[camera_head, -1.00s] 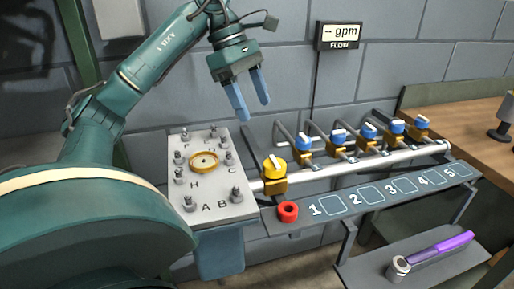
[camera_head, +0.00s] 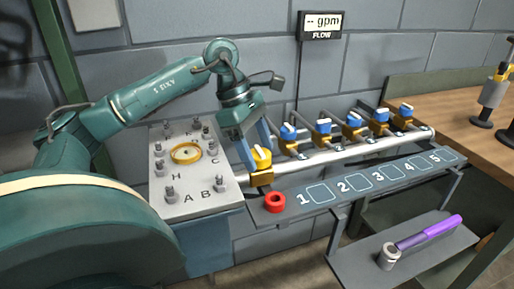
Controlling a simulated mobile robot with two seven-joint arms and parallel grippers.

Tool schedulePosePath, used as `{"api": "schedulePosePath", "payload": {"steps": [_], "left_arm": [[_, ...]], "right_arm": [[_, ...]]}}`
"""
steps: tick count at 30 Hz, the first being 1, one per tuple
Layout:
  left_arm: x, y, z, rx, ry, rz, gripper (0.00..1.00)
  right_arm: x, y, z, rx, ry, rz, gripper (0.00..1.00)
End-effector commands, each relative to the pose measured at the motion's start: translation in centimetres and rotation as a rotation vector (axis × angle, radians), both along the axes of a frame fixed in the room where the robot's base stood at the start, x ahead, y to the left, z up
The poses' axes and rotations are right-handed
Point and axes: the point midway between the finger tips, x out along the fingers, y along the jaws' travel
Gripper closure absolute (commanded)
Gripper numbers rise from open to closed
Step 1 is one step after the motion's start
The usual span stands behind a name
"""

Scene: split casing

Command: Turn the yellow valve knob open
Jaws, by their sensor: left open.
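The yellow valve knob (camera_head: 262,157) sits on a brass valve body at the left end of the silver pipe. My left gripper (camera_head: 257,152) points down at the knob, with its blue fingers open. One finger is left of the knob and the other is behind it. I cannot tell whether either finger touches the knob. My right gripper is not in view.
Several blue-topped valves (camera_head: 323,127) line the pipe to the right. The lettered plate (camera_head: 191,199) with upright studs is at left. A purple-handled tool (camera_head: 428,232) lies on a lower shelf. The flow display (camera_head: 321,24) reads "-- gpm".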

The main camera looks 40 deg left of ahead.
Motion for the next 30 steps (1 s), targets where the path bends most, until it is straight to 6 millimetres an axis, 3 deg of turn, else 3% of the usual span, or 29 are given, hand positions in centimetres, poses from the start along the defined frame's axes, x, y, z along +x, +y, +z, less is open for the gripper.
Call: {"api": "schedulePosePath", "payload": {"steps": [6, 22, 30], "left_arm": [[0.01, -0.02, -0.01, 0.000, 0.000, 0.000, 0.35], [0.02, -0.02, 0.03, -0.001, 0.000, 0.000, 0.78], [-0.02, -0.03, -0.01, -0.001, -0.001, 0.026, 0.79]], "right_arm": [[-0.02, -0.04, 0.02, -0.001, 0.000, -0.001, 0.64], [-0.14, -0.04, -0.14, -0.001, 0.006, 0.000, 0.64], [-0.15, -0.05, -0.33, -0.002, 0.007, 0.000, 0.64]]}}
